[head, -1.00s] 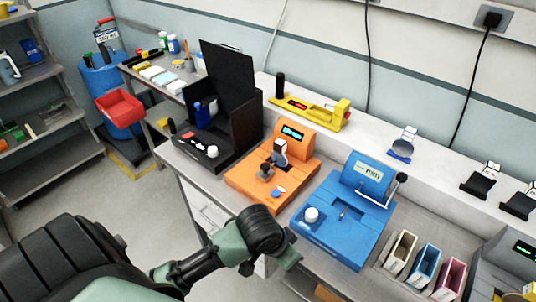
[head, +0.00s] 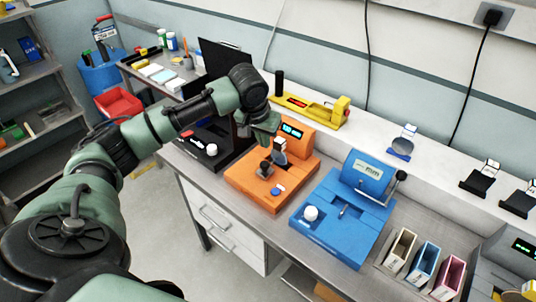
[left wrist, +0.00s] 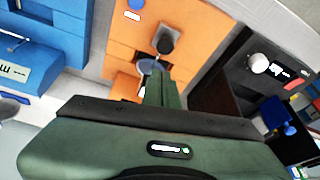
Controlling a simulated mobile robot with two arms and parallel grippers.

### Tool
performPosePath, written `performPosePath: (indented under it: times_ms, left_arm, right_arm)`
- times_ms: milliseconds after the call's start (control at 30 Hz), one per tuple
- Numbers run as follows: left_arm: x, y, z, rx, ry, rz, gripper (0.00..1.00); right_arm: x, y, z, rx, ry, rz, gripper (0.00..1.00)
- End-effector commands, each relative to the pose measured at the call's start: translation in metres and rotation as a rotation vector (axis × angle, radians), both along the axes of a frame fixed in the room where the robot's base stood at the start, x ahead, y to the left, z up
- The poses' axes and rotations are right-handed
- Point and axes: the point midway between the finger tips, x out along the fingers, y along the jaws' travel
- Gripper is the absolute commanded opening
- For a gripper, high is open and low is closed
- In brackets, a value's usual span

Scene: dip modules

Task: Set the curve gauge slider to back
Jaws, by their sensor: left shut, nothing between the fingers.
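An orange module (head: 255,190) with a small lit display (head: 292,131) stands on the bench. It carries a dark knob or slider (head: 265,169) and a grey upright piece behind it. I cannot tell for certain which part is the curve gauge slider. The dark knob also shows in the left wrist view (left wrist: 167,40). My left gripper (head: 270,139) is shut and empty, above the back part of the orange module. In the left wrist view its fingers (left wrist: 162,78) point toward the dark knob; whether they touch it is unclear. My right gripper is not in view.
A black module (head: 206,147) with a raised lid stands left of the orange one, partly hidden by my arm. A blue module (head: 335,225) with a crank stands to the right. A yellow device (head: 315,110) lies on the ledge behind. Several coloured holders (head: 425,262) stand farther right.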

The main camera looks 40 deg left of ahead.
Motion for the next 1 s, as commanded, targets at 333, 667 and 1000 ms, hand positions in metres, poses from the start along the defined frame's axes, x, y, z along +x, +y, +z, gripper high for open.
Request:
performPosePath:
  times_ms: [333,667,1000]
  left_arm:
    - [0.001,0.004,0.004,-0.004,-0.002,0.014,0.0]
    - [0.011,0.006,-0.024,-0.005,0.002,0.015,0.0]
    - [0.029,0.009,-0.078,-0.002,0.001,0.014,0.0]
  right_arm:
    - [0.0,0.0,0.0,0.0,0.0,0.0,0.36]
    - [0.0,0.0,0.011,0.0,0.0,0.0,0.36]
    - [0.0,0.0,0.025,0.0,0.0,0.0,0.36]
